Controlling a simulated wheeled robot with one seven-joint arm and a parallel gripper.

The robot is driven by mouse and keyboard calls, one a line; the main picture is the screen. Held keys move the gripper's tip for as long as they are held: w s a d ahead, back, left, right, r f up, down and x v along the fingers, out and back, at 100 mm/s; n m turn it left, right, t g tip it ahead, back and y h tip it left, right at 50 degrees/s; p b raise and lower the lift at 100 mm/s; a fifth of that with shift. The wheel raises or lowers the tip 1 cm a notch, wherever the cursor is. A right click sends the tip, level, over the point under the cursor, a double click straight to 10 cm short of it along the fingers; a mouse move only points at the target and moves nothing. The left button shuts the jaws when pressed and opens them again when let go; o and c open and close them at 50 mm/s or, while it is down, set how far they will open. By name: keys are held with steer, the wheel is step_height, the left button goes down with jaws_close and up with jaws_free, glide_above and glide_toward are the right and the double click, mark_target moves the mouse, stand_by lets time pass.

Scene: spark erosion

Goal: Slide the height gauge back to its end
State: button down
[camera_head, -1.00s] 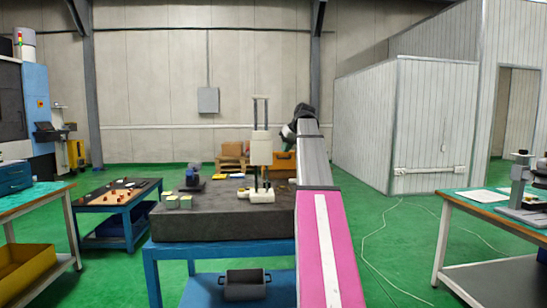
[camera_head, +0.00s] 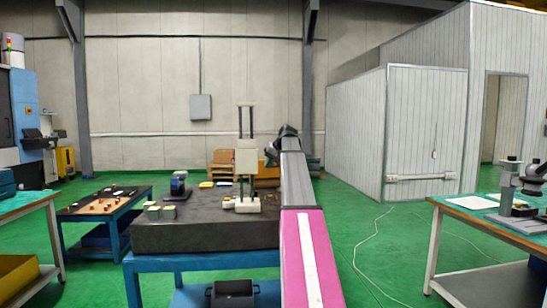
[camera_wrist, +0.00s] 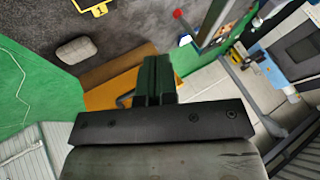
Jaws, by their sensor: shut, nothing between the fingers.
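The height gauge (camera_head: 247,158) stands upright on the dark granite surface plate (camera_head: 205,236), near its right end. It has a pale base, two dark columns and a pale boxy carriage. In the head view my gripper (camera_head: 271,153) is just right of the carriage, partly hidden by my own arm; I cannot tell whether it touches. In the wrist view my gripper (camera_wrist: 155,78) shows dark fingers together with nothing between them. I cannot pick out the gauge for certain in the wrist view.
Small gauge blocks (camera_head: 160,211) and a blue-grey instrument (camera_head: 178,186) sit on the plate's left part. A low table with small parts (camera_head: 105,201) stands left. A bench with a microscope (camera_head: 512,205) stands right.

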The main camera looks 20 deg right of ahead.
steer(key=shift+w+a+f, duration=0.1)
steer(key=shift+w+a, duration=0.15)
steer(key=shift+a, duration=0.45)
steer(key=shift+w+a+f, duration=0.1)
steer(key=shift+w+a, duration=0.1)
steer(key=shift+a, duration=0.45)
steer(key=shift+w+a+f, duration=0.1)
steer(key=shift+w+a, duration=0.15)
steer(key=shift+a, duration=0.45)
steer(key=w+a, duration=0.2)
steer(key=a, duration=0.6)
steer(key=w+a, duration=0.2)
steer(key=a, duration=0.6)
steer(key=shift+w, duration=0.3)
